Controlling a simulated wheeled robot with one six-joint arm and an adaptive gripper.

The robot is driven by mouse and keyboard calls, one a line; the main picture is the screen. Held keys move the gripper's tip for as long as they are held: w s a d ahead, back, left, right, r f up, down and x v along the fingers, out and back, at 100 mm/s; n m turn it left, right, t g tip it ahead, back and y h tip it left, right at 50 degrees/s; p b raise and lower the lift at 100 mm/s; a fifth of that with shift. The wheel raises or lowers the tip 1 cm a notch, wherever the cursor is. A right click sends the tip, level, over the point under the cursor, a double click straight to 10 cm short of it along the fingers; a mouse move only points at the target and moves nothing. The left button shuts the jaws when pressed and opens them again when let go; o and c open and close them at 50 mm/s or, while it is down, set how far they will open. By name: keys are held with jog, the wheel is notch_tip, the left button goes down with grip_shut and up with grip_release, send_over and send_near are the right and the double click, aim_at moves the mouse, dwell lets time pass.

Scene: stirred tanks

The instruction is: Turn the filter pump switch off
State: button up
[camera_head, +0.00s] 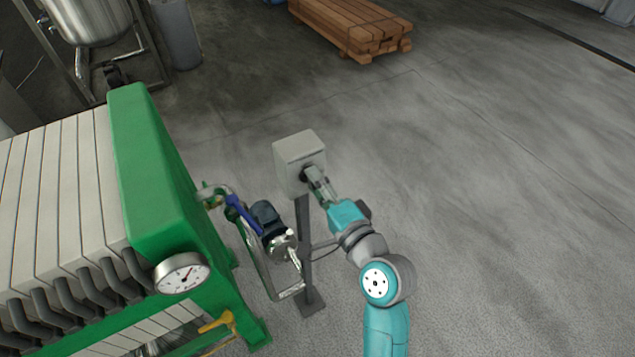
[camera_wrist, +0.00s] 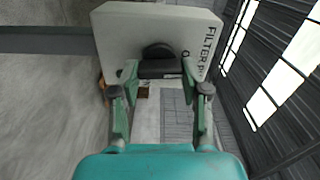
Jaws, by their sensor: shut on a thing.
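The filter pump switch box (camera_head: 298,152) is a pale grey box on a dark post, right of the green filter press. In the wrist view the box (camera_wrist: 120,35) carries the letters "FILTER P", partly cut off or hidden. A black rotary knob (camera_wrist: 158,66) sits on its face. My gripper (camera_head: 313,177) reaches the box's front face from the lower right. In the wrist view my gripper (camera_wrist: 160,85) has a finger on either side of the knob and is shut on it. The knob's exact setting is hard to make out.
The green filter press (camera_head: 150,170) with a dial gauge (camera_head: 181,273) stands at the left. A pump motor (camera_head: 268,220) with pipes is beside the post (camera_head: 304,250). Floor to the right is clear.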

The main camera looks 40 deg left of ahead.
jog(key=shift+m, duration=0.6)
jog(key=o, duration=1.1)
jog(key=shift+o, duration=0.2)
jog(key=v, duration=1.2)
jog(key=shift+d+f, duration=0.1)
jog(key=shift+f, duration=0.05)
